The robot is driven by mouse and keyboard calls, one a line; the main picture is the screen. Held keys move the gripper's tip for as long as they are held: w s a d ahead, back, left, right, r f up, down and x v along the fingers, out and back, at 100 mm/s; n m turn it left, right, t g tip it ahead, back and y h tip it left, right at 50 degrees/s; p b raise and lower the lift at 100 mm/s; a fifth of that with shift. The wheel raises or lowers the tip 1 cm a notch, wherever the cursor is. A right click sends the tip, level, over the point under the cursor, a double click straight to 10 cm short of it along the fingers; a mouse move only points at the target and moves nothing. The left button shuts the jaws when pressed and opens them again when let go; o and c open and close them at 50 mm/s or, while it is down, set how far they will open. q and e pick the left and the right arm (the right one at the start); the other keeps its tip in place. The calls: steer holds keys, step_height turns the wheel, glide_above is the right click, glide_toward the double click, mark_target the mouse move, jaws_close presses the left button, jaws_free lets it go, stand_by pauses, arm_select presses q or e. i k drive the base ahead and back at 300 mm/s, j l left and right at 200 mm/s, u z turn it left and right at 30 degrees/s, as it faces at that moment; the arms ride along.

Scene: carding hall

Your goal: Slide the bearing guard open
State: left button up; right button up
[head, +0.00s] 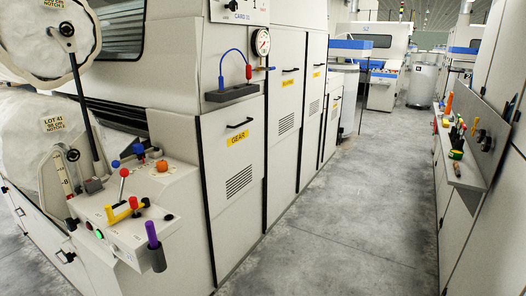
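I cannot tell for certain which part is the bearing guard. The near machine has a row of closed cream panels with black handles. The nearest panel (232,185) carries a yellow label reading GEAR (238,140). The panel behind it has a yellow label (287,83), and a farther one has another (316,74); both are too small to read surely. Neither of my grippers is in view.
A control console (130,215) with coloured levers and a purple-handled tool (152,236) juts out at front left. A pressure gauge (262,42) is above the GEAR panel. A tool shelf (462,168) lines the right. The grey aisle floor (345,200) is clear.

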mark_target(287, 52)
steer(key=i+l+z, duration=0.1)
steer(key=i+z, duration=0.3)
steer(key=i, duration=0.5)
steer(key=i+j+z, duration=0.15)
steer(key=i+z, duration=0.3)
steer(key=i, duration=0.45)
